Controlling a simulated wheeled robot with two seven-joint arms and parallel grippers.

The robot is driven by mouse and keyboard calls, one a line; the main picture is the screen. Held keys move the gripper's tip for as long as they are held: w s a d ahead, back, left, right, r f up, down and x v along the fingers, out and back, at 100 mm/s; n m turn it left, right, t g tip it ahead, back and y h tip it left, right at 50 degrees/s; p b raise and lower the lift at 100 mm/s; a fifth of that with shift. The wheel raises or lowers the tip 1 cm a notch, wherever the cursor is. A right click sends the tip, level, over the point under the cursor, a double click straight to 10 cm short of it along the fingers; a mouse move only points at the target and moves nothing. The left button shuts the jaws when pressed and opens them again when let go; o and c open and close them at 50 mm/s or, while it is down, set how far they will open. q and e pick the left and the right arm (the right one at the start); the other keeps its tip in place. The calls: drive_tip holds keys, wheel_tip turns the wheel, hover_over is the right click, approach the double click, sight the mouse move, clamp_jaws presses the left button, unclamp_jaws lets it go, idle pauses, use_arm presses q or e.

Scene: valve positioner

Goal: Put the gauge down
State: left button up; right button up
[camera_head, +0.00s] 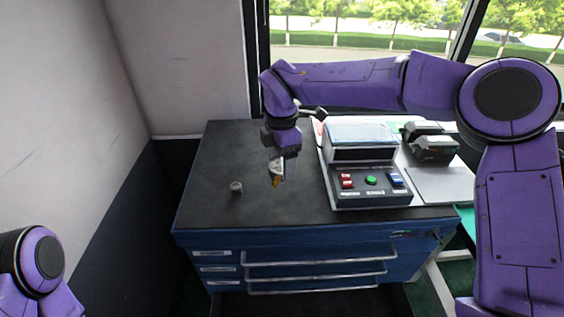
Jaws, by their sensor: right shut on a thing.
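My right gripper (279,176) points down above the black top of the blue cabinet (215,160), left of a grey console. It is shut on the gauge (276,168), a small round piece with a light face and a brass-coloured lower end. The gripper hides part of the gauge. I cannot tell whether the gauge touches the cabinet top. My left arm shows only at the lower left edge, and its gripper is out of view.
A small grey cylinder (236,187) stands left of the gripper. The console (362,165) has red, green and blue buttons. A dark device (430,143) sits further right. The cabinet top's left part is clear. A wall and window stand behind.

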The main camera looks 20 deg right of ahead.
sight(277, 166)
drive_tip(key=w+f+p, duration=0.1)
drive_tip(key=w+f, duration=0.1)
drive_tip(key=w+f+p, duration=0.1)
drive_tip(key=w+f, duration=0.1)
drive_tip(key=f, duration=0.1)
drive_tip(key=shift+f, duration=0.1)
wheel_tip(277, 166, down, 3)
drive_tip(key=shift+r+p, duration=0.15)
drive_tip(key=shift+p, duration=0.2)
drive_tip(key=shift+f, duration=0.2)
drive_tip(key=shift+f+b, duration=0.15)
drive_tip(key=shift+b, duration=0.15)
drive_tip(key=o, duration=1.2)
drive_tip(key=shift+c, duration=0.2)
